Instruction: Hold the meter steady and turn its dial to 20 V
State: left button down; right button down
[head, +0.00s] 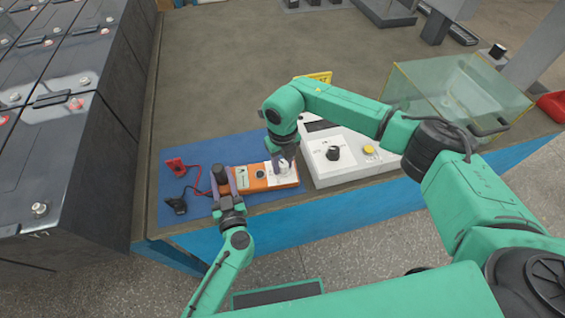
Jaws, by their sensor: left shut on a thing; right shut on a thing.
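The orange meter (258,184) with a pale face lies on the blue mat (192,149) at the front of the bench. My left gripper (221,182) is shut on the meter's left end. My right gripper (281,163) comes down from above and is shut on the dial at the meter's right part. The dial (284,168) is mostly hidden by the fingers, and its setting cannot be read. A red clip (175,165) and a black clip (177,205) with leads lie left of the meter.
A white box with a black knob (334,153) and a yellow button stands right of the meter. A clear greenish case (455,90) is at the right. Large black batteries (75,120) fill the left.

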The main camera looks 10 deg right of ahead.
aim_at(283, 163)
dwell(0.3)
jog(key=c, duration=0.5)
grip_release()
notch_tip(283, 163, up, 12)
pick_arm(q)
jog(key=shift+c, duration=1.8)
grip_release()
